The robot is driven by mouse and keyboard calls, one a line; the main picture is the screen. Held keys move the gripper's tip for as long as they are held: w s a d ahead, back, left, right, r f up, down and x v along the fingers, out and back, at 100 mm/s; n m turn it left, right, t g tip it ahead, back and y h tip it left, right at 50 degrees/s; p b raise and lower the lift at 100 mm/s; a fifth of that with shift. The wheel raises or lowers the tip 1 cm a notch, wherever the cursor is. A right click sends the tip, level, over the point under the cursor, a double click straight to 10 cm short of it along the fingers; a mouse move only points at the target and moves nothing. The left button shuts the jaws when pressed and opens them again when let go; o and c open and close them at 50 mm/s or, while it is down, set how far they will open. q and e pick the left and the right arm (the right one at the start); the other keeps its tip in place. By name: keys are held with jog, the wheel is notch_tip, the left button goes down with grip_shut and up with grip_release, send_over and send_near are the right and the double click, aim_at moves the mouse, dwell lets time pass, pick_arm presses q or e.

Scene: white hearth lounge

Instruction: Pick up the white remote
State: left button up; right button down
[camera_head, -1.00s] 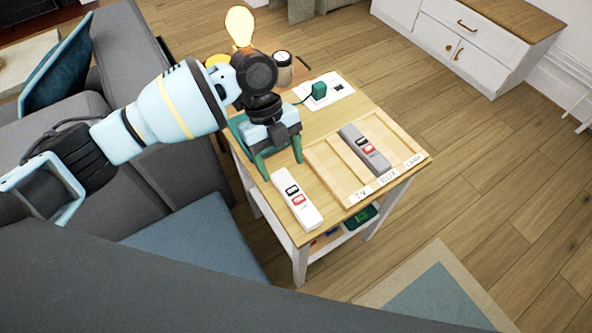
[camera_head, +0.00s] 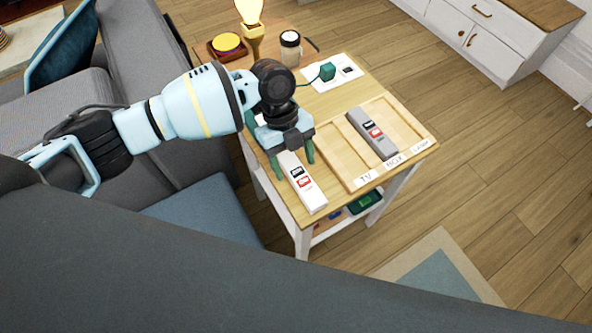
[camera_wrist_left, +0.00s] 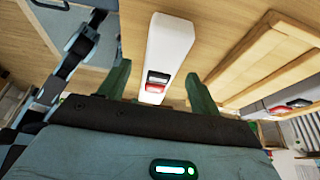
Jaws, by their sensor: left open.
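The white remote (camera_head: 303,183) lies on the side table near its front left edge, with a black and a red button patch. It also shows in the left wrist view (camera_wrist_left: 169,45), between the finger directions. My left gripper (camera_head: 293,168) is open, its green fingers pointing down on either side of the remote's far end. In the left wrist view the two fingers (camera_wrist_left: 157,88) stand apart with the remote between them. I cannot tell whether they touch it. The gripper hides the remote's far end in the head view. My right gripper is not in view.
A wooden tray (camera_head: 352,185) labelled TV, BOX and LAMP holds a grey remote (camera_head: 372,134) in its middle compartment. A grey sofa (camera_head: 150,185) flanks the table's left.

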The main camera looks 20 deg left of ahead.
pick_arm(q)
jog(key=shift+s+d+f, duration=0.15)
jog(key=shift+s+f, duration=0.05)
jog(key=shift+f, duration=0.4)
jog(key=shift+c, duration=0.4)
jog(key=c, duration=1)
jog(key=shift+r, duration=0.1)
jog(key=shift+c, duration=0.2)
jog(key=shift+r, duration=1.65)
jog(key=s+d, duration=0.4)
jog(key=d, duration=0.3)
jog(key=s+d+r, duration=0.1)
jog(key=s+d, duration=0.3)
jog(key=d, duration=0.2)
jog(key=shift+d+r, duration=0.25)
jog(key=shift+d, duration=0.15)
